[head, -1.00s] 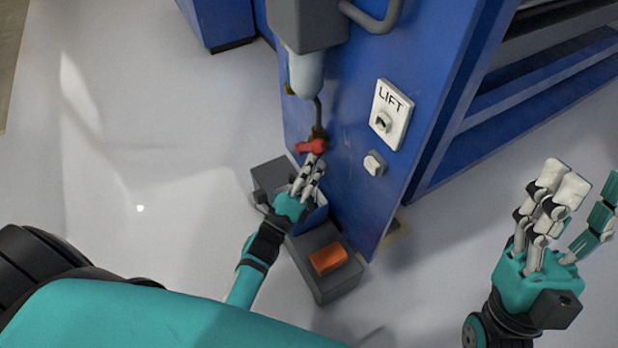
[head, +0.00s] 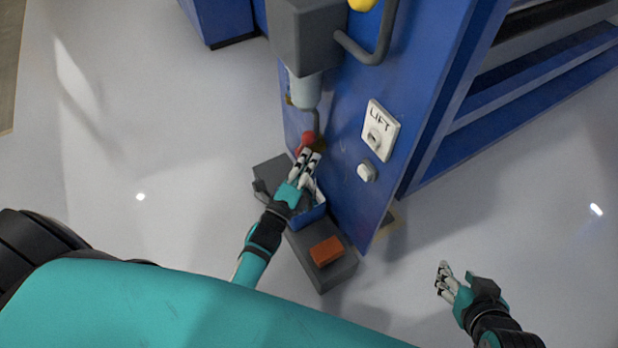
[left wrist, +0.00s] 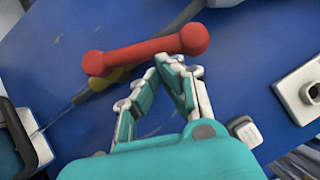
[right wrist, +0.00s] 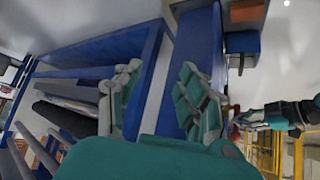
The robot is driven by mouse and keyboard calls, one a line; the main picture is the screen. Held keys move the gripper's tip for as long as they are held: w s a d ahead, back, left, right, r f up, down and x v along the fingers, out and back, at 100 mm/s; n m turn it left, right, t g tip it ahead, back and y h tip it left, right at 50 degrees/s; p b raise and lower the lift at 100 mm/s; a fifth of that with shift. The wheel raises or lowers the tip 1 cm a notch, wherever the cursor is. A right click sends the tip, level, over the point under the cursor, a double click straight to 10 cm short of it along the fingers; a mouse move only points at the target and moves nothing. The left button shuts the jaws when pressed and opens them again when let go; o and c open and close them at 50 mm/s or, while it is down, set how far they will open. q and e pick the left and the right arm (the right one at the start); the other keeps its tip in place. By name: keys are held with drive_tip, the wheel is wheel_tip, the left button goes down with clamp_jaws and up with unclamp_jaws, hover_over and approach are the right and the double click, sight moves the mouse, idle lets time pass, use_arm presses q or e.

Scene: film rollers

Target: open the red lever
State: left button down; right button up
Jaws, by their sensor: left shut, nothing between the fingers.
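The red lever (head: 305,141) is on the side of the blue machine, below a grey cylinder. In the left wrist view the lever (left wrist: 146,51) is a red bar with rounded ends, tilted slightly up to the right, with a yellow part behind it. My left gripper (head: 311,156) is just below the lever; its fingertips (left wrist: 178,66) come together close under the bar, with nothing between them. Whether they touch the lever is unclear. My right gripper (head: 442,276) is low at the right, away from the machine. Its fingers (right wrist: 158,90) are spread apart and empty.
A white LIFT plate (head: 379,131) and a small white button (head: 367,171) are on the panel right of the lever. A grey pipe handle (head: 376,55) juts out above. A grey foot box with an orange pad (head: 326,251) stands below. Floor at left is clear.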

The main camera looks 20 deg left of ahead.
sight(304, 146)
drive_tip(key=s+d+g+h+p, duration=0.1)
drive_tip(key=s+d+g+p, duration=0.3)
drive_tip(key=s, duration=0.5)
use_arm(q)
drive_tip(key=a+r+n, duration=0.1)
drive_tip(key=w+a+r+n+g+y+p, duration=0.1)
drive_tip(key=shift+w+r+n+p, duration=0.1)
drive_tip(key=shift+w+n+p, duration=0.1)
drive_tip(key=shift+n+p, duration=0.15)
drive_tip(key=shift+w, duration=0.1)
use_arm(e)
wheel_tip(304, 146, down, 11)
drive_tip(key=w+a+g, duration=0.1)
drive_tip(key=w, duration=0.1)
drive_tip(key=shift+a+r, duration=0.2)
drive_tip(key=shift+a, duration=0.15)
drive_tip(key=shift+s, duration=0.15)
